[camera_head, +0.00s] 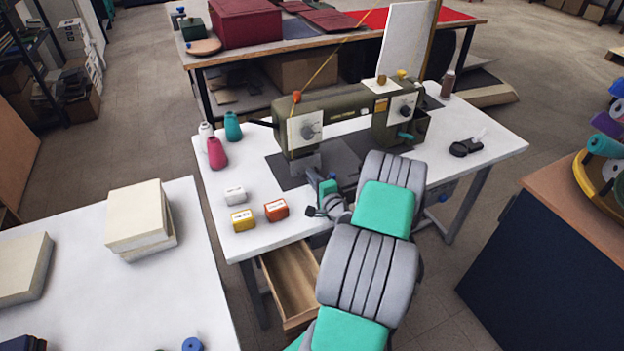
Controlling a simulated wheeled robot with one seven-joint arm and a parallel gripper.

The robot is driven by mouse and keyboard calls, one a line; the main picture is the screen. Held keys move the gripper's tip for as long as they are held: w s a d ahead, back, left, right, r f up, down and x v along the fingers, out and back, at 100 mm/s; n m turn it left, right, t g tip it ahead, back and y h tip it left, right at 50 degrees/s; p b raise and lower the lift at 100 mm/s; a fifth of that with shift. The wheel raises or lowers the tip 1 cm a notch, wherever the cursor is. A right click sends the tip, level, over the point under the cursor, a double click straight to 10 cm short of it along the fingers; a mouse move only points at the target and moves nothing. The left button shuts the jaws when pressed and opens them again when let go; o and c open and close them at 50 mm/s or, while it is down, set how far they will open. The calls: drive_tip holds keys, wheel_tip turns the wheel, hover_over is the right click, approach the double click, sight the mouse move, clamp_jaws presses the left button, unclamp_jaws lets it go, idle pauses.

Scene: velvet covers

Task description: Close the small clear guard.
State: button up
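A small black device (465,147) lies on the right part of the white sewing table. A small pale, see-through piece (480,134) stands tilted up at its right end; it looks like the clear guard, raised, but it is too small to be sure. My grey and teal arm reaches up over the front of the table. My gripper (318,210) is at the table's front edge, left of the arm and well to the left of the black device. Its fingers are small and partly hidden by the wrist, so I cannot tell whether they are open.
A green sewing machine (345,113) stands mid-table, just behind my gripper. Small boxes (276,210) and thread cones (216,153) are at the left. An open wooden drawer (291,283) juts out below. Bare tabletop (455,175) surrounds the black device.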

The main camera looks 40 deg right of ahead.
drive_tip(key=o, duration=0.4)
drive_tip(key=shift+s, duration=0.15)
drive_tip(key=b+v, duration=0.1)
drive_tip(key=v, duration=0.6)
drive_tip(key=shift+s+a, duration=0.2)
drive_tip(key=shift+s, duration=0.05)
